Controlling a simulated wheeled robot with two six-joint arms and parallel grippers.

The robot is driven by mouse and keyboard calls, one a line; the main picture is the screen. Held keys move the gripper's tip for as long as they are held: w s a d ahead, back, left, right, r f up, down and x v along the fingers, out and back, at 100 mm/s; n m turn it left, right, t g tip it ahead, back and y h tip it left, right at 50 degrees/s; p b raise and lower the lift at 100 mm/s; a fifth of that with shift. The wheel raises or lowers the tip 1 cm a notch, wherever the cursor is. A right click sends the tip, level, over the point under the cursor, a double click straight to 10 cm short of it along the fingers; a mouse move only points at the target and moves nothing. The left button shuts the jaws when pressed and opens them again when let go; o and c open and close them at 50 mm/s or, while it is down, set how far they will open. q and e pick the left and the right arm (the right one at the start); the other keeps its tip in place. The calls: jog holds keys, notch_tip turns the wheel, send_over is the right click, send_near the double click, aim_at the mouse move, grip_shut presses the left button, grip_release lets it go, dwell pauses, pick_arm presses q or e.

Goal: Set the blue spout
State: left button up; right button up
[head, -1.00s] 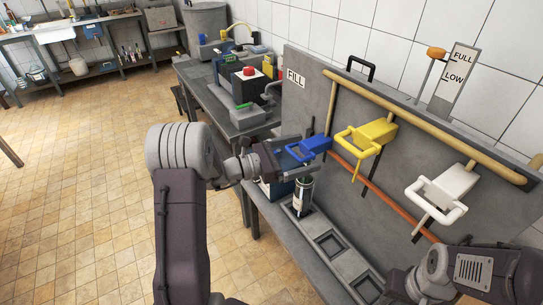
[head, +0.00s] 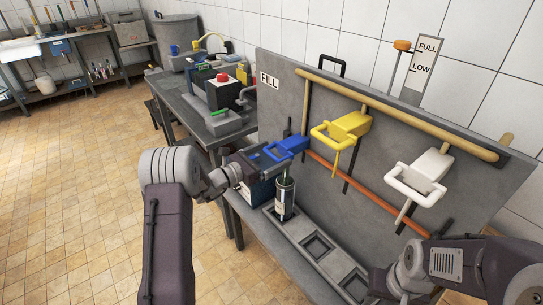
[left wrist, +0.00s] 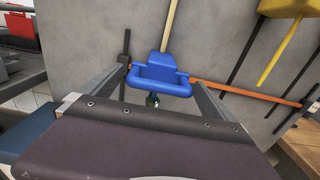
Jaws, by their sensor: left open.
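The blue spout (head: 290,147) is mounted on the grey fill panel (head: 330,190), with its loop handle towards me. My left gripper (head: 275,153) is open at that handle. In the left wrist view the blue spout (left wrist: 160,68) shows between the two spread fingers (left wrist: 158,82); I cannot tell whether they touch it. A dark bottle (head: 285,198) with a pale label stands below the blue spout, in the rack (head: 318,246). The bottle's top shows only slightly under the spout in the left wrist view. My right arm enters at the lower right, its gripper out of sight.
A yellow spout (head: 342,130) and a white spout (head: 422,178) hang further right on the panel. Empty square sockets lie right of the bottle. A dark blue crate (head: 254,190) stands left of it. A grey bench (head: 190,105) with a red-buttoned device is behind.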

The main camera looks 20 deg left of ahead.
pick_arm(q)
jog(key=c, duration=1.9)
notch_tip(320, 180, up, 18)
jog(key=p, duration=1)
jog(key=o, duration=1.9)
jog(key=shift+r, duration=0.1)
jog(key=b+v, duration=0.1)
jog(key=v, duration=0.8)
